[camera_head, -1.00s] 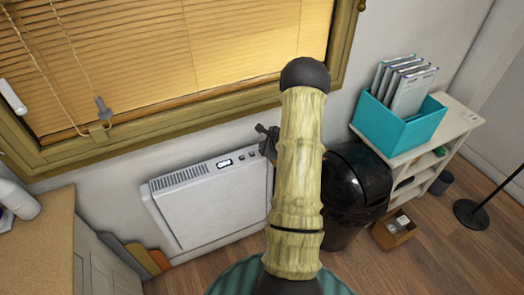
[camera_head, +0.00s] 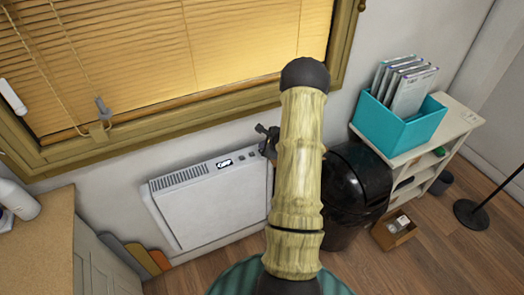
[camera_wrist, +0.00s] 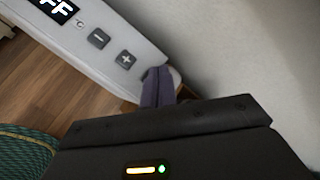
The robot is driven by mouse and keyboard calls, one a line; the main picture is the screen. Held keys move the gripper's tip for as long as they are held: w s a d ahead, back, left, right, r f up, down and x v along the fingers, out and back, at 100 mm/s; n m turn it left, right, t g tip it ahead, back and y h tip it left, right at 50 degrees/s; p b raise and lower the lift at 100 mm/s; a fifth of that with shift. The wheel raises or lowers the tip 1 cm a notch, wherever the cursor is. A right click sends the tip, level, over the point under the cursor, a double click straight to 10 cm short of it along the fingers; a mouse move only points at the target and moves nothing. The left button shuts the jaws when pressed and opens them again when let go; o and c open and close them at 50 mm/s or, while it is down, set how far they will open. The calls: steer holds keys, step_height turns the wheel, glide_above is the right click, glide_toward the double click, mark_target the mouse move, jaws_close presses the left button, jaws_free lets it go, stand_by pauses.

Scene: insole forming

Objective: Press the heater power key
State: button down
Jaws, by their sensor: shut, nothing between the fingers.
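The heater (camera_head: 210,205) is a white flat panel low on the wall under the window, with a vent and a small dark display (camera_head: 224,163) on its top face. In the wrist view the display (camera_wrist: 55,10) ends in "FF", and a minus key (camera_wrist: 99,38) and a plus key (camera_wrist: 125,59) follow it in a row. My gripper (camera_wrist: 158,88) is shut and empty, its fingertips at the end of the heater's top just past the plus key. I cannot tell whether they touch it. No power key shows; the fingers hide that spot. My gripper also shows partly behind my arm in the head view (camera_head: 266,148).
A black bin (camera_head: 362,185) stands right of the heater. A white shelf (camera_head: 455,125) with a teal file box (camera_head: 400,125) is further right. A wooden-topped cabinet (camera_head: 40,235) is at the left. The window sill (camera_head: 150,130) runs above the heater.

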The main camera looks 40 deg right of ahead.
steer(key=shift+f+b, duration=0.55)
steer(key=shift+b, duration=0.65)
stand_by(0.6)
steer(key=shift+r, duration=0.6)
step_height(320, 180, up, 6)
steer(key=shift+p, duration=1)
